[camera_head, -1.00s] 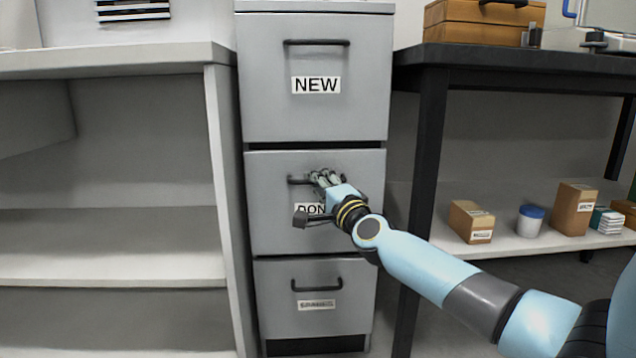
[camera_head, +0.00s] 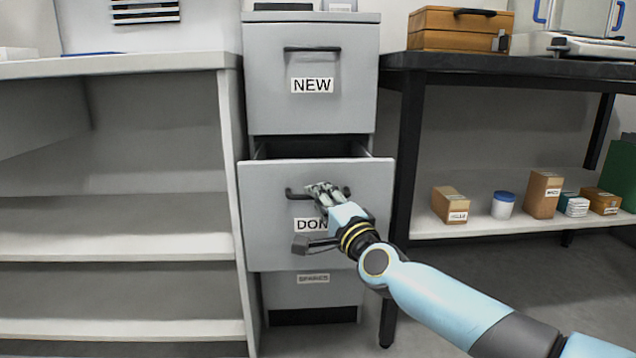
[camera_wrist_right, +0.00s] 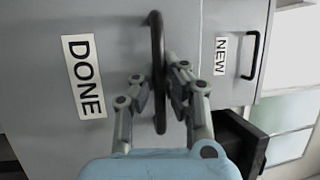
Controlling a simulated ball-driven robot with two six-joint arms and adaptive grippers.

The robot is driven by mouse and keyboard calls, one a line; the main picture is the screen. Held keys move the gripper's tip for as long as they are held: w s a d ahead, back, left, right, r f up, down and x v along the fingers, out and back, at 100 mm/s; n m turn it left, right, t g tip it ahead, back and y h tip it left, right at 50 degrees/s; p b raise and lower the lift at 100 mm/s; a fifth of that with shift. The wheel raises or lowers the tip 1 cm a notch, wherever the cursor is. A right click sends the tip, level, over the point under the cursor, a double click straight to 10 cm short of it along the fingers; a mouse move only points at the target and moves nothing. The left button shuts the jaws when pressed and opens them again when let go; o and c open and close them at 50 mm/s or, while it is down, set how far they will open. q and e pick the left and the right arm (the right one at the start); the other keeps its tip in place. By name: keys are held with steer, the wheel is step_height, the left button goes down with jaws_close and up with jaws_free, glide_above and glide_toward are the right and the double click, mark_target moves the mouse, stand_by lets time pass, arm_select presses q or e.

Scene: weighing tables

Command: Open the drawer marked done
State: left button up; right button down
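The drawer marked DONE (camera_head: 267,240) is the middle one of a grey cabinet and is pulled partly out, with a dark gap above its front. Its black bar handle (camera_head: 297,194) runs across the front above the label. My right gripper (camera_head: 322,190) is at this handle, its arm coming from the lower right. In the right wrist view the handle (camera_wrist_right: 157,60) passes between the two fingers of the gripper (camera_wrist_right: 160,85), which are closed around it. The DONE label (camera_wrist_right: 84,76) is beside it. My left gripper is not in view.
The NEW drawer (camera_head: 350,105) above is shut. The SPARES drawer (camera_head: 290,297) below is partly hidden by the DONE drawer. A pale shelf unit (camera_head: 110,240) stands close on the left. A black-legged table (camera_head: 408,160) with small boxes (camera_head: 451,204) on its lower shelf stands right.

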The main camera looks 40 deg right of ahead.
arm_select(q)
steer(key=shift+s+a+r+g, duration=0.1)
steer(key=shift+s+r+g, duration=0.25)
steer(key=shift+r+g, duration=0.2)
arm_select(e)
steer(key=s+a, duration=0.6)
steer(key=s, duration=0.5)
steer(key=shift+a+f, duration=0.2)
steer(key=shift+a, duration=0.15)
steer(key=c, duration=1.4)
jaws_free()
steer(key=shift+r, duration=0.1)
steer(key=v, duration=1.2)
steer(key=shift+d, duration=0.1)
